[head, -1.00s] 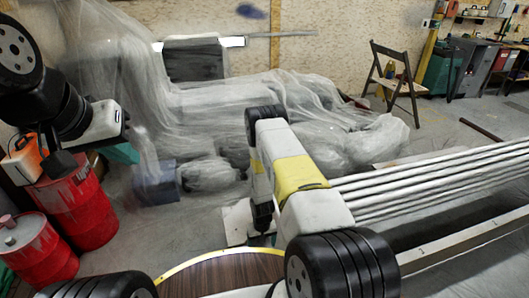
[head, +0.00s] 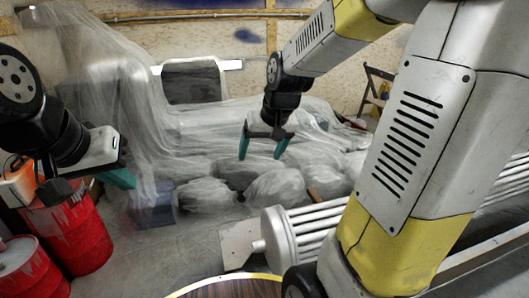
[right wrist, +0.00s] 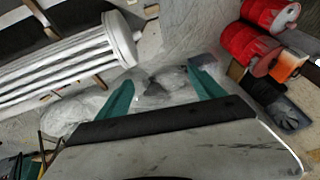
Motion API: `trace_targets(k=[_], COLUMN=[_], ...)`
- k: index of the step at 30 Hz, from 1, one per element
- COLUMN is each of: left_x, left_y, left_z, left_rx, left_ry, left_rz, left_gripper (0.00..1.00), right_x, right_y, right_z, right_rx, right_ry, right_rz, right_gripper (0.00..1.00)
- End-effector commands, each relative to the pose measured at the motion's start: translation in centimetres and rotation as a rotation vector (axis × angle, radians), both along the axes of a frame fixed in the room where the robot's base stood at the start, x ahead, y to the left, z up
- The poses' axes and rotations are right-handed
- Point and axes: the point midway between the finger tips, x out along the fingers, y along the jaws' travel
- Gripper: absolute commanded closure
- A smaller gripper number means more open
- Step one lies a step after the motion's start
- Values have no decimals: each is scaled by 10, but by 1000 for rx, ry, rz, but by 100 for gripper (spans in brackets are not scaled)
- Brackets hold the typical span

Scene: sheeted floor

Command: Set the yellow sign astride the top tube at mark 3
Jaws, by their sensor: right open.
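A rack of several pale parallel tubes (head: 322,222) with a round end plate (head: 278,236) lies at the lower right, partly behind my right arm. It also shows in the right wrist view, where the tubes (right wrist: 55,72) fill the upper left. I cannot make out any number marks. I cannot identify the yellow sign in either view. My right gripper (head: 262,152) is open and empty, pointing down, above and beyond the end plate. Its teal fingers stand wide apart in the right wrist view (right wrist: 160,78). My left gripper (head: 118,178) is at the left, away from the tubes, its opening unclear.
Plastic-sheeted lumps (head: 272,190) lie on the floor behind the tubes. Red drums (head: 72,240) stand at the left. A dark wooden chair (head: 366,90) with something small and yellow near it is partly hidden by my right arm. A round brown wooden top (head: 228,289) is at the bottom edge.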

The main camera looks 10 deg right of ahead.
Motion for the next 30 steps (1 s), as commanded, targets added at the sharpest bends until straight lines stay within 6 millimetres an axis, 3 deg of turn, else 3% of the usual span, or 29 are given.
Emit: trace_targets(k=[1,6,12,17,26,27,30], left_x=[0,0,0,0,0,0,0], left_y=[0,0,0,0,0,0,0], left_z=[0,0,0,0,0,0,0], left_rx=[0,0,0,0,0,0,0], left_ry=[0,0,0,0,0,0,0], left_rz=[0,0,0,0,0,0,0], left_gripper=[100,100,100,100,100,100,100], right_x=[-21,-86,-136,-149,-149,-149,-147], right_y=[0,1,2,3,3,3,2], right_z=[20,55,68,69,69,69,69], right_rx=[5,17,20,19,19,19,18], right_ry=[-32,-96,-143,-153,-154,-154,-153], right_rz=[6,25,43,48,48,48,50], right_gripper=[22,22,22,22,22,24,44])
